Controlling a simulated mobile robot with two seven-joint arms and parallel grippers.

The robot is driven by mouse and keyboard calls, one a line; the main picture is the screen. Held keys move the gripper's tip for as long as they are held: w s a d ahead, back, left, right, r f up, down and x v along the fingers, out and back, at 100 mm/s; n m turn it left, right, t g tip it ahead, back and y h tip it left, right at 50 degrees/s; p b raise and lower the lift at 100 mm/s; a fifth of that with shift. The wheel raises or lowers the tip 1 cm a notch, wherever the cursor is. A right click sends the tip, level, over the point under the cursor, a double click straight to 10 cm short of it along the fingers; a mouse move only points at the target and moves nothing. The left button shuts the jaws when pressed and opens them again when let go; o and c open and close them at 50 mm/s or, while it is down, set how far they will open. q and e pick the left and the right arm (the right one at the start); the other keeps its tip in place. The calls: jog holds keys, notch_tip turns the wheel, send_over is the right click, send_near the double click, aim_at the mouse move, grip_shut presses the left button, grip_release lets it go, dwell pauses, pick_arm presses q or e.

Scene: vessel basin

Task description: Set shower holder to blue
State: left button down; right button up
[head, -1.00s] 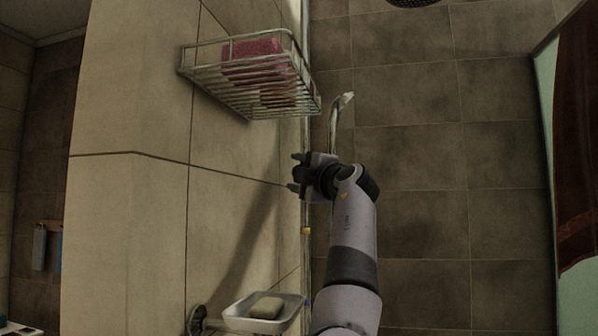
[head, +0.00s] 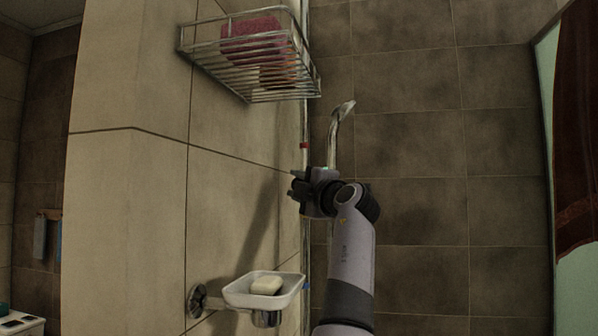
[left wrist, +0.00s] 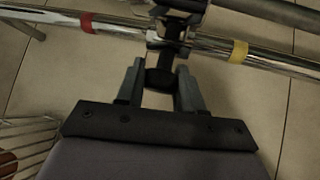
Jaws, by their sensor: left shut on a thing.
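My left gripper (head: 299,187) is at the shower rail beside the tiled wall. In the left wrist view the gripper (left wrist: 159,85) is shut on the dark knob of the shower holder (left wrist: 170,35). The holder sits on the chrome rail between a red band (left wrist: 88,22) and a yellow band (left wrist: 238,51). In the head view the red band (head: 304,146) shows above the gripper, and a small blue mark (head: 306,286) shows low beside the soap dish. The hand shower (head: 343,110) stands up from the holder. The yellow band is hidden there. My right gripper is out of view.
A wire basket (head: 210,68) with a pink item hangs on the wall above. A white soap dish (head: 237,296) with soap juts out below, close to the rail. A dark red and green curtain (head: 572,130) hangs at the right. Open space lies right of my arm.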

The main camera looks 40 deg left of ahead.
pick_arm(q)
notch_tip(320, 180, down, 26)
jog(key=b, duration=1.6)
jog(key=shift+b, duration=0.3)
jog(key=shift+s+a, duration=0.1)
jog(key=shift+a, duration=0.05)
jog(key=c, duration=0.8)
grip_release()
jog(key=shift+r, duration=0.1)
